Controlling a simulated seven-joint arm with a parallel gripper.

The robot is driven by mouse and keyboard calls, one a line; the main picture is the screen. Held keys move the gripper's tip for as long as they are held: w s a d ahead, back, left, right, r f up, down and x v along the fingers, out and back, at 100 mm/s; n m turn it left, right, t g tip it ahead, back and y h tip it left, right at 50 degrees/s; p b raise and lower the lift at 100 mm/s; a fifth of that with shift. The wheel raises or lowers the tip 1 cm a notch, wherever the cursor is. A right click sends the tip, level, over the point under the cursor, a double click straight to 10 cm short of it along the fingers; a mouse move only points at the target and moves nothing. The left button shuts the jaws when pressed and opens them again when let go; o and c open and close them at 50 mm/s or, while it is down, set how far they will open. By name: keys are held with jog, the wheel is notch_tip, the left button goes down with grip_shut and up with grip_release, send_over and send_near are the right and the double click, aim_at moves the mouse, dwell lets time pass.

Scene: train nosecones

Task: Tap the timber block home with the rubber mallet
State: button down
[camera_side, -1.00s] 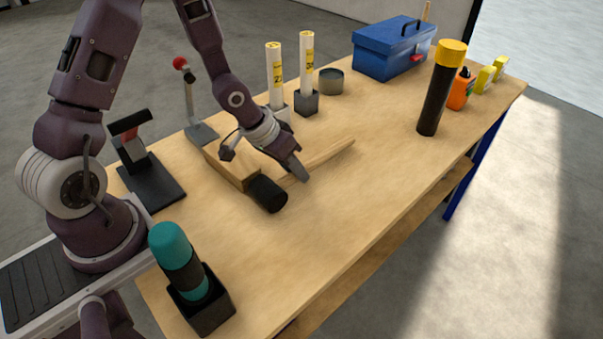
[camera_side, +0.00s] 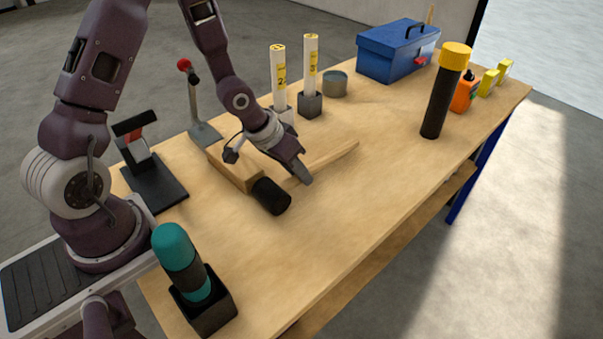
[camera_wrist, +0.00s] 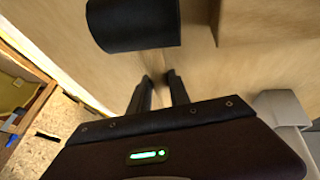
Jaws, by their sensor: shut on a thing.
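The rubber mallet has a black head (camera_side: 271,196) and a pale wooden handle (camera_side: 335,156); it lies low over the bench. My gripper (camera_side: 303,178) is shut on the handle close to the head. The timber block (camera_side: 232,170) lies on the bench just behind the head in the side view. In the wrist view the black head (camera_wrist: 135,22) is ahead of my fingertips (camera_wrist: 157,84), and the block (camera_wrist: 265,20) is at the upper right. A narrow gap shows between head and block there. My gripper hides part of the block in the side view.
A teal-topped cylinder (camera_side: 180,262) stands in a black holder in front. White tubes (camera_side: 310,65), a blue toolbox (camera_side: 395,55) and a yellow-capped black cylinder (camera_side: 440,100) stand farther off. The right middle is clear.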

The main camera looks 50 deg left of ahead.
jog(key=shift+a, duration=1)
jog(key=shift+d, duration=0.7)
jog(key=shift+a, duration=1.25)
jog(key=shift+d, duration=0.75)
